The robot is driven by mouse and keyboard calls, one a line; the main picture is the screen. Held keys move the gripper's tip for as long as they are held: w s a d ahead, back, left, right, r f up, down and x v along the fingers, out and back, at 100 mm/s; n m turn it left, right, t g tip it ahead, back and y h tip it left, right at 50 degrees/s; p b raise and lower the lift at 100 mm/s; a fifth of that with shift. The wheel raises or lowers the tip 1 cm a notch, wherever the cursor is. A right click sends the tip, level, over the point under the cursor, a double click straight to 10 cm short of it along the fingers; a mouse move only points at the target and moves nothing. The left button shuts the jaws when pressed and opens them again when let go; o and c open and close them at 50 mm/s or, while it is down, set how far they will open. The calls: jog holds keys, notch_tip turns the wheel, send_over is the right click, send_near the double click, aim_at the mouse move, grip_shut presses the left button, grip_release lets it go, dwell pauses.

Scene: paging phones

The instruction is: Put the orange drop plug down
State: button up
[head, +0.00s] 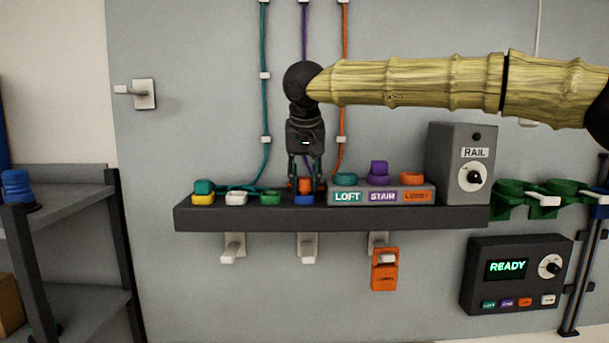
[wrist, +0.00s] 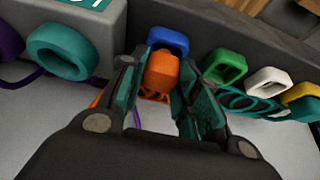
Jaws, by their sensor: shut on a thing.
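The orange drop plug (head: 305,185) is between the fingers of my gripper (head: 305,178), which is shut on it. In the head view it is directly above the blue socket (head: 304,199) on the dark shelf (head: 330,217). In the wrist view the orange plug (wrist: 161,72) shows between the fingers, with the blue socket (wrist: 168,40) just beyond it. I cannot tell whether the plug is seated in the blue socket or only touches it. An orange cord (head: 342,100) hangs down the wall behind my gripper.
Green (head: 270,197), white (head: 236,198) and yellow (head: 203,199) sockets stand left of the blue one; a teal plug (head: 203,186) is at the yellow one. The labelled LOFT, STAIR, LOBBY block (head: 430,194) is close on the right, then the RAIL box (head: 452,150).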

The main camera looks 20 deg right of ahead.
jog(key=o, duration=1)
jog(key=b+v, duration=0.4)
jog(key=v, duration=0.8)
